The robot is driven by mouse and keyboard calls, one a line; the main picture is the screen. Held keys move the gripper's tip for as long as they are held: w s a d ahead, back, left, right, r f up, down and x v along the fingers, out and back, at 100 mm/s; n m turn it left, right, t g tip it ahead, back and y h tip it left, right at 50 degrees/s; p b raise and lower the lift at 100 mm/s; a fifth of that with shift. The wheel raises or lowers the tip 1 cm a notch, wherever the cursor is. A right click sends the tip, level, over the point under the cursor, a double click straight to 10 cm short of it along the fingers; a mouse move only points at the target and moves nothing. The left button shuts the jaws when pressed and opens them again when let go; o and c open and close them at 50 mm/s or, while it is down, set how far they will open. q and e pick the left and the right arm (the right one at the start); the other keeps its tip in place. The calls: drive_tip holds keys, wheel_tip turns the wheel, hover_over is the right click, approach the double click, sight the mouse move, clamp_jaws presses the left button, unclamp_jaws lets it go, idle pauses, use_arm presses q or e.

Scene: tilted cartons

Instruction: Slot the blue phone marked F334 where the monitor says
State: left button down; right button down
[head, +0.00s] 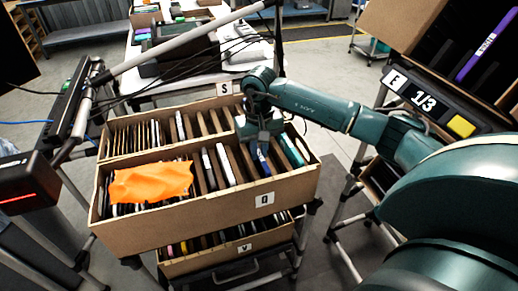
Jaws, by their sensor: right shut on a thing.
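My right gripper (260,140) reaches in from the right and points down over the right part of the front carton (219,210), labelled O or Q. It is shut on a blue phone (263,164), which stands roughly upright between the carton's dividers. I cannot read its marking, and I cannot tell how deep its lower end sits. A teal phone (291,150) stands just right of it, and several white and dark ones to the left. A thin dark panel (68,100), perhaps the monitor, is edge-on at left; no text shows. My left gripper is out of view.
An orange cloth (150,182) covers slots at the front carton's left. A carton marked S (224,88) adjoins behind; one marked V (244,248) is below. A tilted carton marked E 1/3 (412,90) stands right. A pole (180,46) and cables cross above.

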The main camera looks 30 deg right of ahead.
drive_tip(key=c, duration=1.3)
unclamp_jaws()
drive_tip(key=shift+c, duration=0.2)
use_arm(q)
drive_tip(key=shift+b, duration=0.4)
use_arm(e)
wheel_tip(320, 180, up, 13)
drive_tip(key=shift+r, duration=0.15)
